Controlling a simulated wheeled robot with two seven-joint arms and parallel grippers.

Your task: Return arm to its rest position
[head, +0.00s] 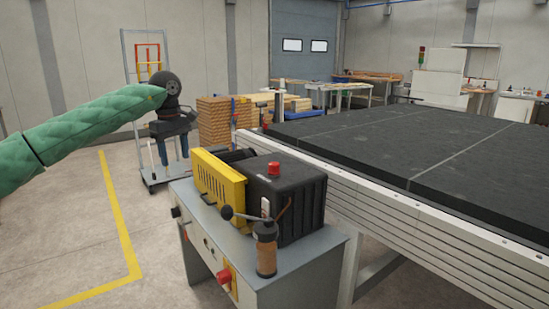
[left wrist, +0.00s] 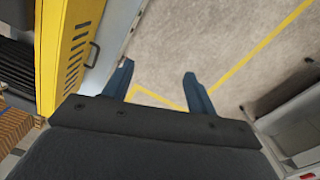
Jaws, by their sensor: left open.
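My left arm (head: 85,122), in a green padded sleeve, reaches in from the left in the head view. Its left gripper (head: 169,153) hangs downward at the arm's end, left of the roller coater and apart from it. The roller coater shows a yellow guard (head: 221,187), a black housing (head: 295,196) and a red button (head: 273,168). The yellow guard also shows at the left of the wrist view (left wrist: 68,50). My right gripper is not in view.
The grey cabinet (head: 305,262) carries the coater, with a red knob on its front. A long black-topped table (head: 470,165) fills the right. A trolley (head: 139,60) and stacked wood (head: 213,122) stand behind the gripper. Floor with a yellow line (head: 118,215) is clear at left.

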